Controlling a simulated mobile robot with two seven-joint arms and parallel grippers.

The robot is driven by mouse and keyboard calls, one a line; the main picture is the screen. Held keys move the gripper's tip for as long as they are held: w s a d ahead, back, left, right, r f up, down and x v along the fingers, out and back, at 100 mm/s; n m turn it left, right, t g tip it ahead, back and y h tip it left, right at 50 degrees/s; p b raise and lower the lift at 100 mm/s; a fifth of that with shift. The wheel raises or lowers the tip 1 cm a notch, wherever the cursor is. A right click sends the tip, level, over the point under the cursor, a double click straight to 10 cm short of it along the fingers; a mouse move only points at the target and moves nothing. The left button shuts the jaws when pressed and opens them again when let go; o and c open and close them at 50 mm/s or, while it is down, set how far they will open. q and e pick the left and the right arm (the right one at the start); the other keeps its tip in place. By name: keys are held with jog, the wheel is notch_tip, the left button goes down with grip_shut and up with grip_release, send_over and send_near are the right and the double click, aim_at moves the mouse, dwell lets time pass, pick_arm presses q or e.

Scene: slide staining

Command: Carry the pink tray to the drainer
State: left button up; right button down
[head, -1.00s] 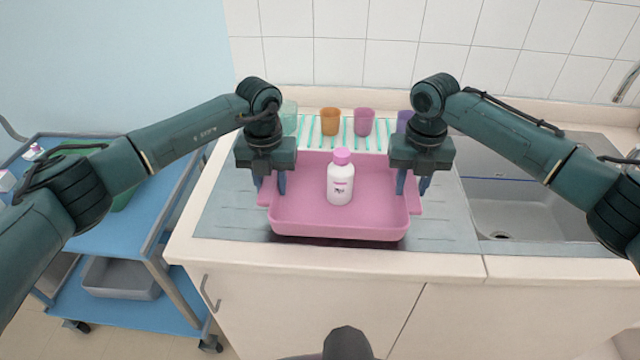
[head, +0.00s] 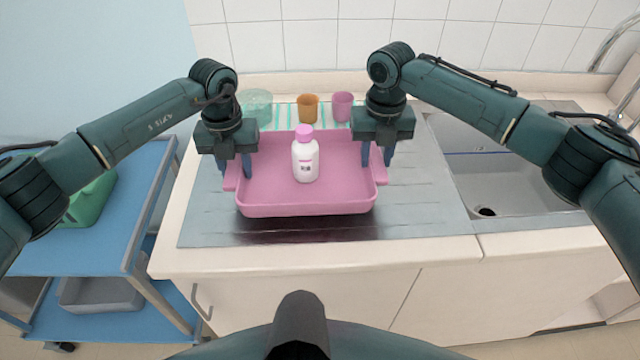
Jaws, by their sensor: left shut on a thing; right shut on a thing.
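The pink tray (head: 270,198) is held level over the grey ribbed drainer (head: 425,205) beside the sink, with a dark shadow under its front edge. A white bottle with a pink cap (head: 305,160) stands upright in the tray. My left gripper (head: 237,170) is shut on the tray's left handle. My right gripper (head: 376,160) is shut on the tray's right handle. Whether the tray's underside touches the drainer is hidden.
Behind the tray, an orange cup (head: 308,107), a pink cup (head: 342,106) and a greenish clear container (head: 256,105) stand by a striped mat. The sink (head: 510,185) is at right. A blue trolley (head: 95,240) stands at left.

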pick_arm(q)
jog(key=shift+f, duration=0.15)
